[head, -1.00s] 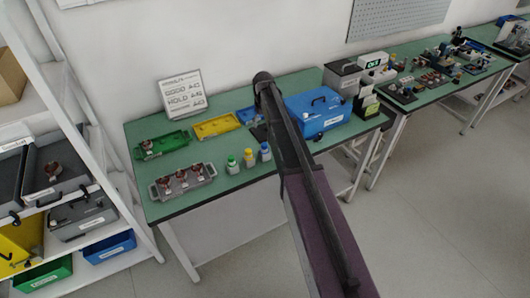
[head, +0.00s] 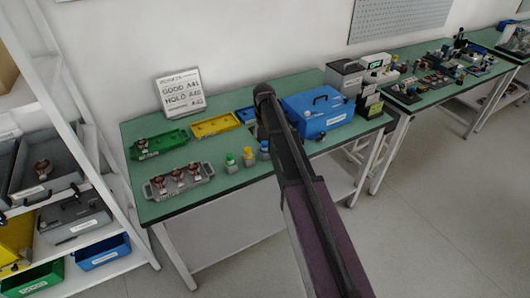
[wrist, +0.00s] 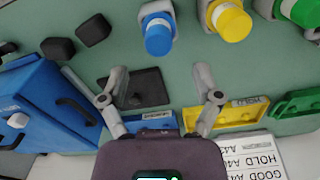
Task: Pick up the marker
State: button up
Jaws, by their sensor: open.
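My gripper (wrist: 160,80) is open in the wrist view, its two fingers apart above the green table, with nothing held between them. A dark flat pad (wrist: 148,90) lies on the table below, partly between the fingers. I cannot clearly make out a marker in either view. In the head view my arm reaches over the table and hides the spot under its end, so the gripper's fingers do not show there.
The blue case (head: 318,112) stands right of my arm. Several capped bottles (head: 248,157) stand near the front edge. Blue (wrist: 150,122), yellow (head: 214,125) and green (head: 160,145) trays, a grey tray (head: 207,170) and a sign (head: 180,93) are also on the table.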

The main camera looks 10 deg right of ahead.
aim_at(264, 142)
jog(key=shift+f, duration=0.15)
dwell(0.3)
jog(key=shift+s+f+b, duration=0.15)
jog(key=shift+f+b, duration=2.4)
jog(key=shift+b, duration=0.1)
grip_shut()
